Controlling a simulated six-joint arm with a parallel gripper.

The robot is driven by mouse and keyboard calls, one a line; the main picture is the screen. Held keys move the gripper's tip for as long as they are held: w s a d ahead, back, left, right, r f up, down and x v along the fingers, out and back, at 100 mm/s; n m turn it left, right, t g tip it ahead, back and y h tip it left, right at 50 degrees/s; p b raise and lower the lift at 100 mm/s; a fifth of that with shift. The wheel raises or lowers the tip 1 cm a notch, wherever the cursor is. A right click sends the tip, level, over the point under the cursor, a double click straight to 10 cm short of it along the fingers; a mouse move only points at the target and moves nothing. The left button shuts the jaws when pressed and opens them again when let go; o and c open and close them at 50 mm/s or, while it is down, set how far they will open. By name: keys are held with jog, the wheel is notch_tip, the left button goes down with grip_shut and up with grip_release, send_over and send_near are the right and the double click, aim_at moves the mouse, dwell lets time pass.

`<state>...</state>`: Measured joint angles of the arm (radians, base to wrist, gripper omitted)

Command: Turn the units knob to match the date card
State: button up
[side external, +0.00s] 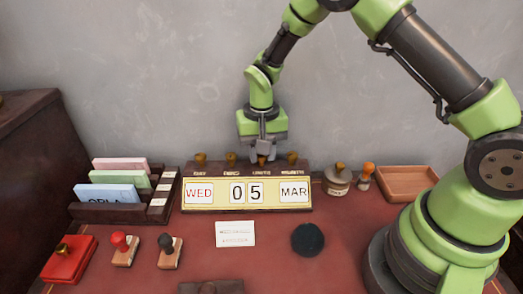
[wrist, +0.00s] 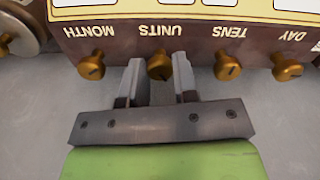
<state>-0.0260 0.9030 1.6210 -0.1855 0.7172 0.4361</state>
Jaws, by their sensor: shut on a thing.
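The perpetual calendar (side external: 247,208) is a dark wooden block with a cream front, and its windows read WED, 05 and MAR. Brass knobs stand along its top, labelled DAY, TENS, UNITS and MONTH. My gripper (side external: 262,156) points down at the calendar's top and is shut on the units knob (wrist: 160,67). In the wrist view, my gripper's two fingers (wrist: 160,80) stand on either side of this knob, below the upside-down UNITS label. The date card (side external: 235,233) lies on the desk in front of the calendar; its print is too small to read.
The tens knob (wrist: 227,67) and month knob (wrist: 91,68) flank my fingers closely. A letter rack (side external: 125,207) stands left, with stamps (side external: 125,250) in front. A brass-topped pot (side external: 338,182) and wooden tray (side external: 408,184) stand right. A dark round pad (side external: 308,239) lies near the card.

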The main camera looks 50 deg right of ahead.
jog(key=shift+n, duration=1.7)
jog(key=shift+r, duration=0.1)
jog(key=o, duration=0.9)
notch_tip(320, 180, up, 10)
jog(key=shift+f, duration=0.1)
